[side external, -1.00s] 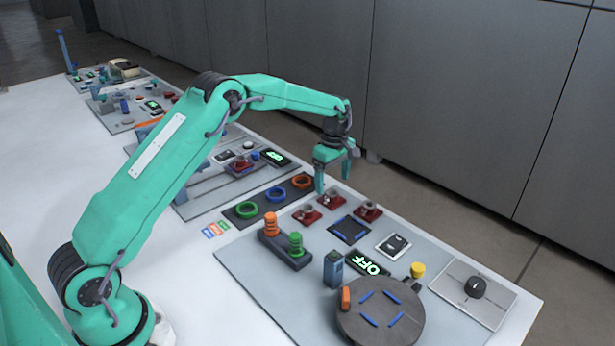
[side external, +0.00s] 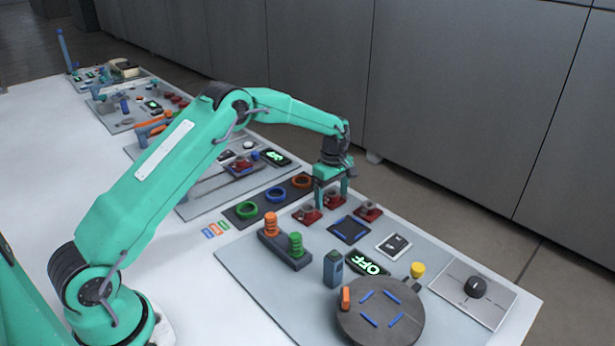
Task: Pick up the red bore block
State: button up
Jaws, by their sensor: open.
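Several small red blocks with grey round tops are in view. Three sit close together on the near grey board: a left red block (side external: 307,215), a middle red block (side external: 334,204) and a right red block (side external: 368,211). I cannot tell which one is the bore block, and the bores are too small to make out. My gripper (side external: 331,201) points down with its two green fingers apart. The fingers stand on either side of the middle block, low over the board, and partly hide it. I cannot tell whether they touch it.
Green, blue and orange rings (side external: 275,195) lie on a dark strip behind. A peg stand (side external: 285,252) with orange and green stacks is nearer. A dark square pad (side external: 348,230), an OFF display (side external: 367,263) and a round turntable (side external: 380,335) lie in front.

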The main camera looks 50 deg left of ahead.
jog(key=c, duration=1.3)
jog(key=shift+r, duration=0.2)
jog(key=shift+r, duration=0.5)
jog(key=r, duration=0.3)
jog(key=shift+d+r, duration=0.1)
jog(key=shift+d, duration=0.1)
jog(key=s+d+r, duration=0.1)
jog(key=d+r, duration=0.1)
jog(key=d, duration=0.1)
jog(key=s+d+r, duration=0.2)
jog(key=d, duration=0.1)
jog(key=s+d+r, duration=0.2)
jog(key=d, duration=0.2)
jog(key=shift+d+r, duration=0.1)
jog(key=shift+r, duration=0.15)
jog(key=shift+f, duration=0.15)
